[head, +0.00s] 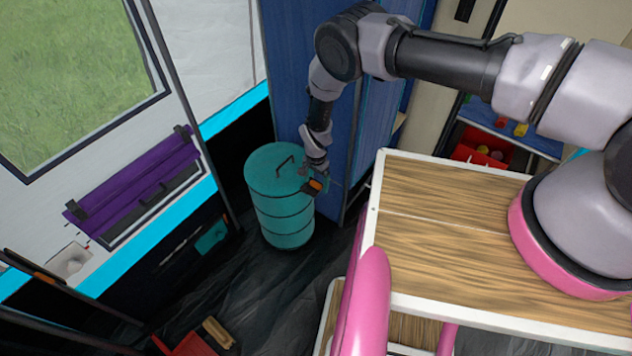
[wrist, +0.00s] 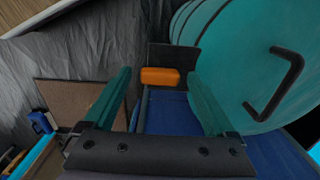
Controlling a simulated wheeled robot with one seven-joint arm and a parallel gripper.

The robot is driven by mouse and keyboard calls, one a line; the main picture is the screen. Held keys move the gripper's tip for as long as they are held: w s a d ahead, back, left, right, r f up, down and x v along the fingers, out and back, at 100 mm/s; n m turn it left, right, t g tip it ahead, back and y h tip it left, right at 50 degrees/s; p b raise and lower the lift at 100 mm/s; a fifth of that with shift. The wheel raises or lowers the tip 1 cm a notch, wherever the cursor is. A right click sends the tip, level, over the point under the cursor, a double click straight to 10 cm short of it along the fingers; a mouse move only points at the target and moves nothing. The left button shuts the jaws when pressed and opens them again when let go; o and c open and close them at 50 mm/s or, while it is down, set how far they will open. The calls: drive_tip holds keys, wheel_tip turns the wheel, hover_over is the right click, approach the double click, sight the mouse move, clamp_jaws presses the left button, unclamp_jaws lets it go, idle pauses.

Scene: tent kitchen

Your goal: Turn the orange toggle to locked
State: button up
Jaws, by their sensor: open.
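The orange toggle (wrist: 160,77) is a small rounded block in front of a dark square plate (wrist: 182,57). A dark bar runs down from its left end in the wrist view. In the head view the toggle (head: 316,185) shows as a small orange patch beside the blue panel. My gripper (wrist: 157,73) is open, with its two teal fingers apart and the toggle in view between their tips. I cannot tell how far beyond the tips the toggle lies. In the head view my gripper (head: 313,172) is close to the toggle and partly blends with the teal barrel behind.
The teal barrel (head: 285,222) with a dark handle stands right beside my gripper; it also fills the upper right of the wrist view (wrist: 235,75). A tall blue panel (head: 290,90) rises behind. A wood-topped table (head: 450,195) is at the right. Dark floor lies below.

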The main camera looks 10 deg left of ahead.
sight(316, 183)
wheel_tip(316, 183, up, 11)
idle(0.4)
drive_tip(key=shift+f, duration=0.1)
idle(0.3)
